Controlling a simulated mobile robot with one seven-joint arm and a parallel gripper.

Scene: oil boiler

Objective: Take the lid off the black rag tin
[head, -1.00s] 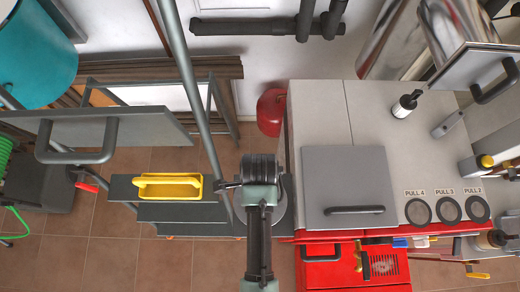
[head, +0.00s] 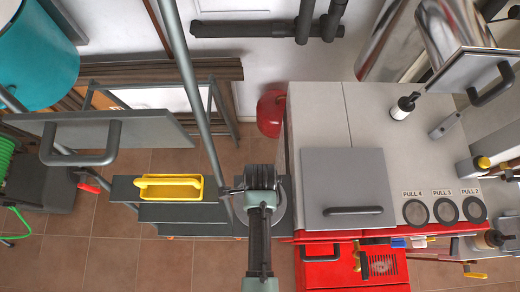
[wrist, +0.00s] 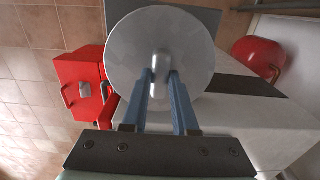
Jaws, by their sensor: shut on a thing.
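A round light-grey lid (wrist: 130,45) with a shiny knob fills the upper middle of the wrist view. The two blue fingers of my gripper (wrist: 161,78) are closed on that knob. In the head view my gripper (head: 262,178) is seen from above, left of the worktop, and hides most of the lid. Only a grey rim of the lid (head: 284,212) shows beside it. The black tin itself is hidden in both views, so I cannot tell whether the lid is seated on it or raised.
Dark grey steps (head: 180,213) carry a yellow tray (head: 168,188) to the left. A grey worktop (head: 370,120) with a hinged panel (head: 345,185) stands to the right. A red toolbox (head: 345,272) is below it; a red rounded object (head: 270,113) is behind.

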